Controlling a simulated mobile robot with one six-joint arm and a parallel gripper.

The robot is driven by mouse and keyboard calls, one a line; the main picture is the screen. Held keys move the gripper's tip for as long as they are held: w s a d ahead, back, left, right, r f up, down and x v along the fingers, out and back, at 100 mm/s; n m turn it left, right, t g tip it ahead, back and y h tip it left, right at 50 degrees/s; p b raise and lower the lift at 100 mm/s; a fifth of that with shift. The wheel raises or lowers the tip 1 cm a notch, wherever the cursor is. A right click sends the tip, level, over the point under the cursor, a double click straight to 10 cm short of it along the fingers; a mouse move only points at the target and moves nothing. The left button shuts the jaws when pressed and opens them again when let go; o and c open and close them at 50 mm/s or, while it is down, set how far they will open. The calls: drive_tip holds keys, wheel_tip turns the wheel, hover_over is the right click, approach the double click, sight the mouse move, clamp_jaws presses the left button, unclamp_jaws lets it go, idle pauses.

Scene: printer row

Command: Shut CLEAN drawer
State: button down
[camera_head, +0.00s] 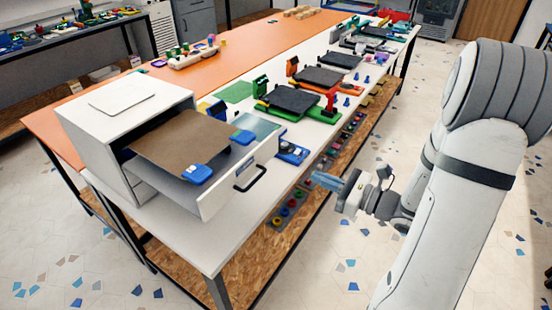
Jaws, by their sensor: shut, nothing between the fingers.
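A white box-shaped cabinet (116,110) stands at the near left end of the long table. Its drawer (216,193) is pulled out toward the right, with a dark handle (250,176) on its white front panel. No CLEAN label is readable here. A brown board (180,140) and blue parts (197,173) lie in the open drawer. My gripper (318,178) is shut and empty. It appears to the right of the drawer handle and apart from it, near the table's right edge, with its blue fingers pointing left.
The long white and orange table (222,245) runs away to the back. Black-plated printers (293,99) stand in a row behind the drawer. A blue item (291,152) lies close beside the drawer front. The floor on the right is open.

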sight(266, 154)
drive_tip(key=p+x, duration=0.2)
drive_tip(key=x, duration=1)
drive_tip(key=shift+w+a+p, duration=0.15)
drive_tip(key=shift+w+p, duration=0.2)
drive_tip(key=shift+w, duration=0.05)
drive_tip(key=shift+w+a, duration=0.4)
drive_tip(key=shift+a, duration=0.05)
drive_tip(key=shift+w, duration=0.15)
